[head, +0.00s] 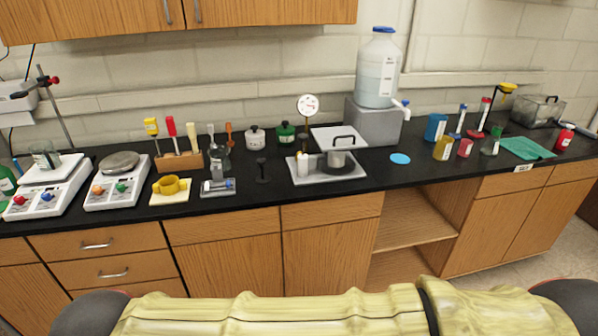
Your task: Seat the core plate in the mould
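I cannot tell for sure which things are the core plate and the mould. A pale square plate with a black handle (325,137) is tilted above a grey flat tray (354,179), over a grey cylinder (336,158). A small white upright block (303,166) stands at the tray's left. Left of it, a small grey fixture with a blue-ended part (217,187) lies on the bench. A yellow ring-shaped part (172,186) sits on a pale square pad (158,200). My gripper is not in view; my yellow-sleeved arm crosses the bottom.
Coloured containers crowd the right. A blue disc (400,158) lies right of the tray. Bare bench shows along the front.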

